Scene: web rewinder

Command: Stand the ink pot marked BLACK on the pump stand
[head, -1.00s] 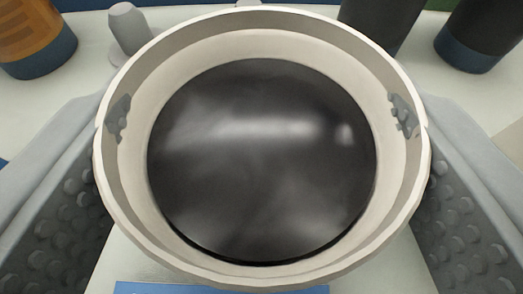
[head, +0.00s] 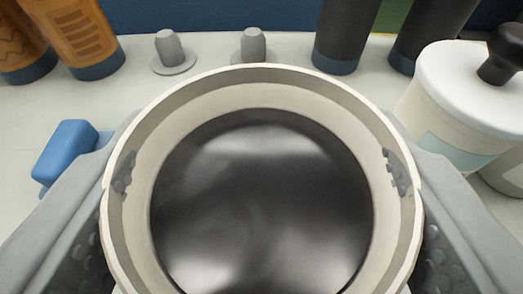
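A round, cream-walled open pot (head: 132,215) of dark, glossy ink (head: 260,205) fills the middle of the head view. My gripper (head: 262,215) is shut on it, with one grey, studded finger on each side of its wall. The liquid surface shows bright reflections. The pot's outer side is hidden, so I cannot read any marking on it. I cannot pick out the pump stand for certain in this view.
Two grey pegs on round bases (head: 172,52) (head: 253,48) stand on the pale surface behind. Orange cylinders (head: 85,40) are at back left, dark cylinders (head: 345,35) at back right. A blue block (head: 68,152) lies left; a white lidded container (head: 462,100) stands right.

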